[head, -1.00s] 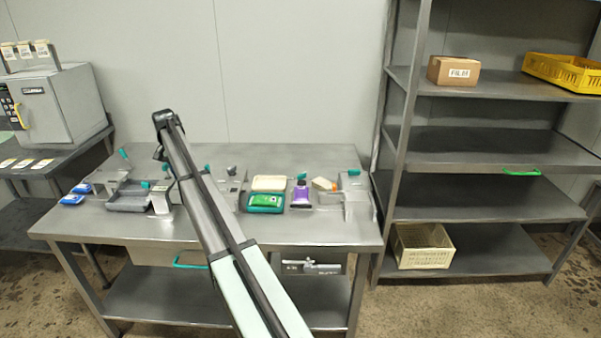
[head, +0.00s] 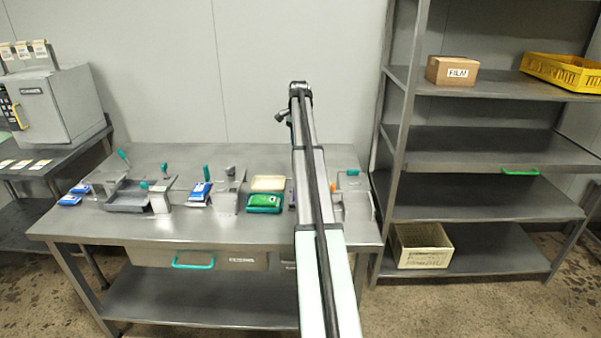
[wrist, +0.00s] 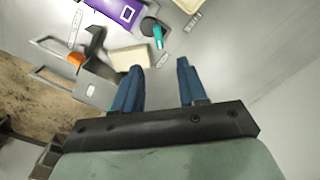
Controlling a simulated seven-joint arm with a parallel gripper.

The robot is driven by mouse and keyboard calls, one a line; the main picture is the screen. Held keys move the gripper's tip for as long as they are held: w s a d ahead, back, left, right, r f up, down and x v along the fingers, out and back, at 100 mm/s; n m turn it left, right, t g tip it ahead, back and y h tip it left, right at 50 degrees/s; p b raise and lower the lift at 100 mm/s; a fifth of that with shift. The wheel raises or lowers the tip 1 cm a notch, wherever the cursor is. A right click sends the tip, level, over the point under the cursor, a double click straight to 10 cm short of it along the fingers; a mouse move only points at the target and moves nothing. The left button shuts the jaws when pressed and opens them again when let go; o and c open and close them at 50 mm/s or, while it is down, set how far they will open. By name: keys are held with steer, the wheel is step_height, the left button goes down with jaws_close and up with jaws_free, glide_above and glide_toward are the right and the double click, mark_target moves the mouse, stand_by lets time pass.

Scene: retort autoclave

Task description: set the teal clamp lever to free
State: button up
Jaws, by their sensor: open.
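The wrist view shows a teal lever (wrist: 158,38) on a round dark base on the steel surface, beside a purple pack (wrist: 122,10). My gripper (wrist: 160,80) is open, with its two blue fingers apart and nothing between them; the lever lies ahead of the fingertips. In the head view several teal levers show on the bench, one at the back left (head: 123,155) and one at the right (head: 353,173). My arm hides the bench around the purple pack there, and the gripper's fingers cannot be made out. I cannot tell how the lever is set.
The bench (head: 120,222) carries a grey tray (head: 127,200), a green pack (head: 264,200) and blue packs (head: 70,200). A beige block (wrist: 130,57) and metal fixtures lie left of the fingers in the wrist view. A shelf rack (head: 480,210) stands right of the bench.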

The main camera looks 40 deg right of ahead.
steer(key=f, duration=1.3)
steer(key=shift+s+d+f, duration=0.15)
steer(key=shift+d+f, duration=0.1)
steer(key=shift+f, duration=0.15)
steer(key=shift+c, duration=0.3)
jaws_close()
